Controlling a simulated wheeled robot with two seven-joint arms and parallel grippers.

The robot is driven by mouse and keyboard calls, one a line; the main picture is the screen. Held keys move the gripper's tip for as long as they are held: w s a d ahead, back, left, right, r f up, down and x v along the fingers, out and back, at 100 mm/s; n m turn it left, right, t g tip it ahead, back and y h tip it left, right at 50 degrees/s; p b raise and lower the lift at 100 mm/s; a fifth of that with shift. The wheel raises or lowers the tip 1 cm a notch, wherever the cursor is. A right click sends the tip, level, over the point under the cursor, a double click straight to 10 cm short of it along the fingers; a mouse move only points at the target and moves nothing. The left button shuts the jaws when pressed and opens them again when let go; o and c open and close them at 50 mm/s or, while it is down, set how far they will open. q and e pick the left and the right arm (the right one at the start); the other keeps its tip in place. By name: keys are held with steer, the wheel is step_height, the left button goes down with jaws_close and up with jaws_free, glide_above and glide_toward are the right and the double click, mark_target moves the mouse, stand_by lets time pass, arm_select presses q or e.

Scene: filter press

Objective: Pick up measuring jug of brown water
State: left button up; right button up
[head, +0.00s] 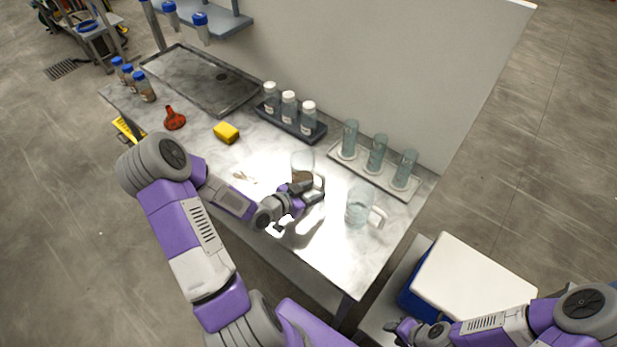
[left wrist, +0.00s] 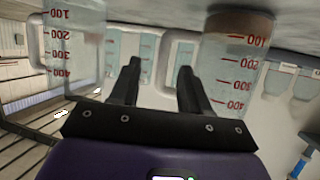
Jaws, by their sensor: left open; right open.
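The measuring jug of brown water (head: 302,162) stands on the bench, clear with a shallow brown layer at its bottom. It also shows in the left wrist view (left wrist: 238,62), upside down, with red graduations. My left gripper (head: 316,190) is open at the jug's handle side and partly hides the jug in the head view. In the left wrist view, the pale handle shows between and behind the open fingers (left wrist: 160,78); contact cannot be told. My right gripper (head: 396,330) is open and empty, low at the right, away from the bench.
A second clear jug (head: 359,207) stands close to the right of my left gripper. Behind are a tray with glass cylinders (head: 377,153) and a dark rack of white-capped bottles (head: 289,107). A yellow sponge (head: 226,132) and red object (head: 174,118) lie left. A white-lidded box (head: 475,280) is right.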

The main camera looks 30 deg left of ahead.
mark_target(321, 187)
arm_select(q)
steer(key=x, duration=0.5)
steer(key=shift+w+a+f, duration=0.2)
steer(key=shift+w+f, duration=0.1)
jaws_close()
